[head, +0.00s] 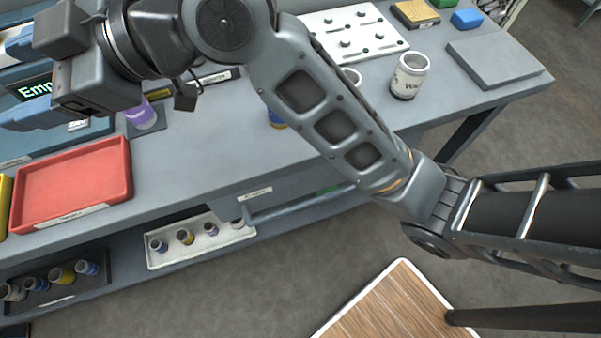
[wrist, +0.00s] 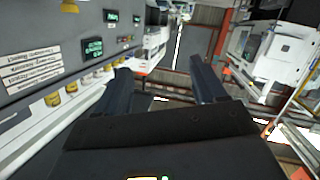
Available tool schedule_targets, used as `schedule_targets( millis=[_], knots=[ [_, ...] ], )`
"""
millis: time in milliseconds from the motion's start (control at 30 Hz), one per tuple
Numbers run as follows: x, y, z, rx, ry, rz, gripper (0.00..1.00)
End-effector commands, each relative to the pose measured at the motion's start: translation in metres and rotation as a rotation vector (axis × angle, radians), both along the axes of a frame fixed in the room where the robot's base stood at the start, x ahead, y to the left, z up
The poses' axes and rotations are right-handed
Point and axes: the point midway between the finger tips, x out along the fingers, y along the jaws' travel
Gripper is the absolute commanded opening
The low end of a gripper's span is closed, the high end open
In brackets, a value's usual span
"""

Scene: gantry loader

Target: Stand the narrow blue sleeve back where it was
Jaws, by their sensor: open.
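My gripper (wrist: 160,70) is open, with nothing between its two dark fingers in the wrist view. In the head view my wrist is at the upper left, above the bench. A small blue sleeve with a yellowish part (head: 276,118) stands on the bench, mostly hidden behind my arm. Other small sleeves with blue on them stand in the white tray (head: 205,243) on the lower shelf, and in the dark tray (head: 50,299) left of it. I cannot tell which one is the narrow blue sleeve. A purple sleeve (head: 141,115) stands on a dark pad below my wrist.
A red tray (head: 72,185) lies at the bench's left. A white cup (head: 409,76), a white pegged board (head: 348,34) and a grey plate (head: 497,60) are at the right. A display (head: 35,88) is partly hidden by my wrist. Bare bench lies right of the red tray.

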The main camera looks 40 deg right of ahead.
Motion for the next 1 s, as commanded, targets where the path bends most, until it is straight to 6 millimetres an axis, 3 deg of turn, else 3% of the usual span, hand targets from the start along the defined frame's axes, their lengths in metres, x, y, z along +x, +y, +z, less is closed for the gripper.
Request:
schedule_targets(
  millis=[233,467,667,800,1000],
  knots=[
    [-0.011,-0.016,-0.015,0.337,0.119,-0.262,0.70],
    [-0.041,-0.056,-0.061,0.528,0.226,-0.527,0.70],
    [-0.092,-0.100,-0.112,0.594,0.296,-0.755,0.70],
    [-0.140,-0.132,-0.144,0.585,0.321,-0.896,0.70],
    [-0.220,-0.181,-0.174,0.503,0.319,-1.048,0.70]
  ],
)
